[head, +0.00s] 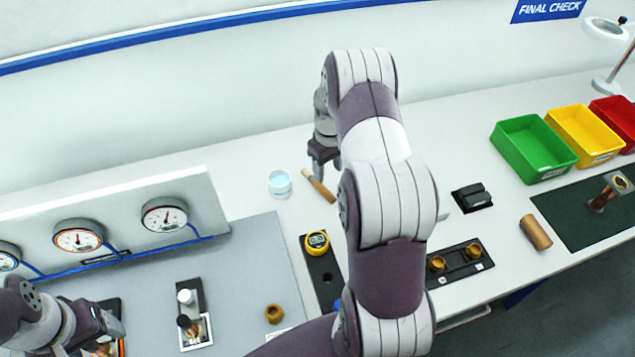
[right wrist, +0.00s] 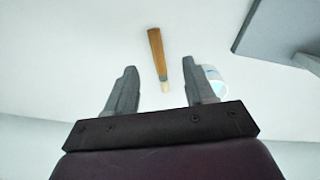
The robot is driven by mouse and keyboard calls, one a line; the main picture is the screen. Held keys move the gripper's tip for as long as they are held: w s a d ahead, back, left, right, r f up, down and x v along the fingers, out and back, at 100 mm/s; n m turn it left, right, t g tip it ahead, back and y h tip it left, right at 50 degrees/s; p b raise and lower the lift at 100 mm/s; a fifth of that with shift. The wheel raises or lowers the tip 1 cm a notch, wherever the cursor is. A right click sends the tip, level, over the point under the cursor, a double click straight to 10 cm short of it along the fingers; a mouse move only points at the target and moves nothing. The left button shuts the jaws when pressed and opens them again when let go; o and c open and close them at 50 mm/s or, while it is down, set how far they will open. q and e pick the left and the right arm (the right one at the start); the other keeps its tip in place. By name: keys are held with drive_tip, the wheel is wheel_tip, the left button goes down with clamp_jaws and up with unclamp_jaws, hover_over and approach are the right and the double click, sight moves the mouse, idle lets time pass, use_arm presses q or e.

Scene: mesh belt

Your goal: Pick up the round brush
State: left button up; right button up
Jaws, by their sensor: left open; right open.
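My right gripper (head: 320,172) is over the bench at the brush's far end, open and empty. In the right wrist view the brush (right wrist: 157,54) lines up with the gap between the open fingers (right wrist: 160,72), its pale end toward the palm. I cannot tell the height of the fingers above it. My left gripper (head: 112,323) is open at the lower left, far from the brush; its fingers are partly hard to make out.
A white cup with pale blue contents (head: 280,183) stands just left of the brush. Green (head: 532,149), yellow (head: 585,134) and red bins stand at right. My right arm covers the bench's middle.

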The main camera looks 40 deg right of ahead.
drive_tip(key=b, duration=0.4)
hover_over(329, 194)
wheel_tip(329, 194, down, 7)
drive_tip(key=shift+s+f, duration=0.1)
drive_tip(key=shift+a+f+b, duration=0.2)
drive_tip(key=shift+b, duration=0.15)
wheel_tip(329, 194, down, 4)
drive_tip(key=b, duration=0.3)
drive_tip(key=shift+d+f+b, duration=0.1)
drive_tip(key=shift+d+b, duration=0.05)
drive_tip(key=shift+b, duration=0.15)
drive_tip(key=shift+d+f, duration=0.15)
drive_tip(key=shift+r, duration=0.2)
drive_tip(key=shift+c, duration=0.3)
clamp_jaws()
